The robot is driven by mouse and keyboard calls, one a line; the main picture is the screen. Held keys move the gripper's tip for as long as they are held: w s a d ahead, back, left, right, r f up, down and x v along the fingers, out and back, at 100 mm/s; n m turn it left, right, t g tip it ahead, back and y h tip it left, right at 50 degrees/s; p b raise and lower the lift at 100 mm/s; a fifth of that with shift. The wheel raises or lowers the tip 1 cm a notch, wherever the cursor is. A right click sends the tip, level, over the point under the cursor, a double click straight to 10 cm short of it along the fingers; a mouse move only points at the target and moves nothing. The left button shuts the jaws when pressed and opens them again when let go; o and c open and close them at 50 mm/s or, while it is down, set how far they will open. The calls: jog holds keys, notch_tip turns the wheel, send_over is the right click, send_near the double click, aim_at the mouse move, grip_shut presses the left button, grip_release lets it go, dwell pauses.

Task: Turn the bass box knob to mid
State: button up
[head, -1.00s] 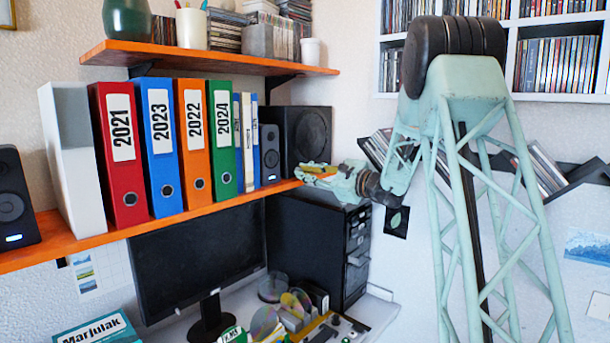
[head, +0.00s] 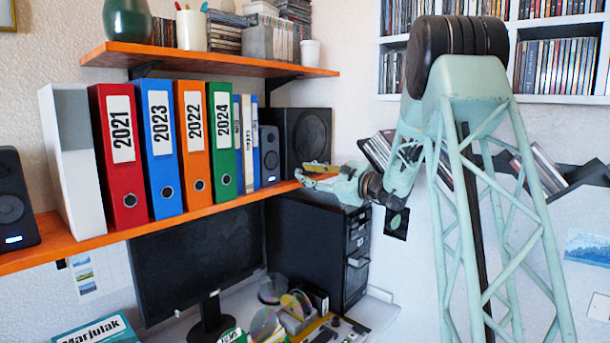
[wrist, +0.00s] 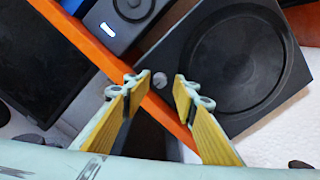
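The bass box is the large black speaker with a round cone (wrist: 233,62); in the head view the bass box (head: 305,137) stands at the right end of the lower orange shelf. Its small silver knob (wrist: 159,80) shows in the wrist view near the box's corner. My gripper (wrist: 158,81) is open, with one fingertip on either side of the knob in the picture. I see gaps between the knob and both fingertips; the depth between them is hard to tell. In the head view my gripper (head: 309,175) is in front of the box's lower part, and the knob is hidden.
A small speaker (head: 269,155) with a lit strip in the wrist view stands left of the bass box. The orange shelf edge (head: 180,222) runs close below my gripper. Below are a black monitor (head: 198,262) and a black drawer cabinet (head: 356,240).

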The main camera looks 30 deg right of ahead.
jog(key=v, duration=0.7)
jog(key=shift+s, duration=0.15)
dwell(0.7)
jog(key=s+a+n+g+y, duration=0.1)
jog(key=s+a+n+g, duration=0.2)
jog(key=s+a, duration=0.5)
jog(key=s+a+r+n+g+y, duration=0.1)
jog(key=s+a+n+g, duration=0.25)
jog(key=a, duration=0.85)
jog(key=s+a+n+g+y, duration=0.1)
jog(key=s+a+n+g, duration=0.15)
jog(key=s+a, duration=0.65)
jog(key=s+a+f+n+g+h, duration=0.25)
jog(key=s+a+n, duration=0.2)
jog(key=s, duration=0.75)
jog(key=s+a+f+n+g+h, duration=0.2)
jog(key=s+a+f+n, duration=0.3)
jog(key=s, duration=0.7)
jog(key=s+d+f+n+h, duration=0.1)
jog(key=s+d+n+h, duration=0.1)
jog(key=s, duration=0.7)
jog(key=s+d+n+h, duration=0.3)
jog(key=s+d, duration=0.2)
jog(key=s, duration=0.3)
jog(key=shift+s+d+f+t, duration=0.3)
jog(key=shift+s+f+t, duration=0.1)
jog(key=shift+t, duration=0.05)
